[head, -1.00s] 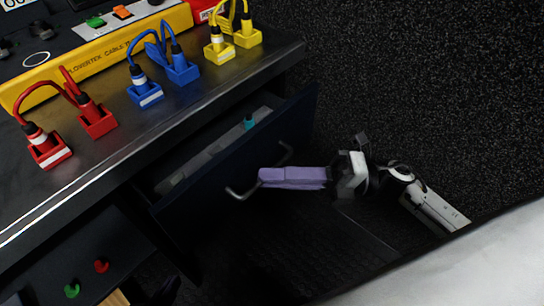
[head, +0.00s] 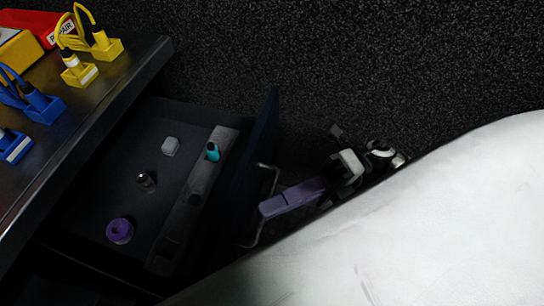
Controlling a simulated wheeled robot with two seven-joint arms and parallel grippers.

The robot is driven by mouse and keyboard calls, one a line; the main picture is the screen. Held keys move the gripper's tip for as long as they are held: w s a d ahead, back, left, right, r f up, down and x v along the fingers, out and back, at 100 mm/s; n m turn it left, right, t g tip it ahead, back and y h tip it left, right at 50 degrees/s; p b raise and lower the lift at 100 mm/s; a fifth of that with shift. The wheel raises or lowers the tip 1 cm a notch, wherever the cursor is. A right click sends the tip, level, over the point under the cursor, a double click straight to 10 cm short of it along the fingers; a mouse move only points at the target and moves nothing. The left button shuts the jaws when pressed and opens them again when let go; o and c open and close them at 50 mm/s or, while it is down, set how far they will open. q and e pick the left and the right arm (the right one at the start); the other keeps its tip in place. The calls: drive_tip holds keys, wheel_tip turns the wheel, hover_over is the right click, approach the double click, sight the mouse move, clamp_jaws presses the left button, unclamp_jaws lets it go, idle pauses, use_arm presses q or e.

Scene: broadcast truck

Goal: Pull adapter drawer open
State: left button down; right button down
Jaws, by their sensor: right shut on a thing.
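The dark adapter drawer (head: 112,165) is pulled well out from under the counter, its inside showing. Its front panel (head: 257,150) stands upright, with a grey bar handle (head: 270,182) on the outer face. My right gripper (head: 266,208), with purple fingers, is shut on the handle. In the drawer lie a purple ring-shaped piece (head: 120,231), a dark metallic adapter (head: 146,180), a light grey block (head: 170,146) and a teal piece (head: 212,152) in a grey slotted strip (head: 192,205). My left gripper is out of view.
The counter (head: 125,75) at left carries yellow connectors (head: 107,46), blue connectors (head: 43,105) and a red box (head: 38,22). Dark carpet (head: 400,60) lies clear beyond the drawer. A large white surface covers the lower right.

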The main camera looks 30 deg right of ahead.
drive_tip(key=shift+d, duration=0.1)
drive_tip(key=c, duration=1.8)
unclamp_jaws()
drive_tip(key=shift+c, duration=0.2)
drive_tip(key=shift+d, duration=0.1)
drive_tip(key=d+f, duration=0.1)
drive_tip(key=d, duration=0.9)
drive_tip(key=shift+s+f, duration=0.15)
drive_tip(key=shift+f, duration=0.05)
drive_tip(key=shift+a, duration=0.1)
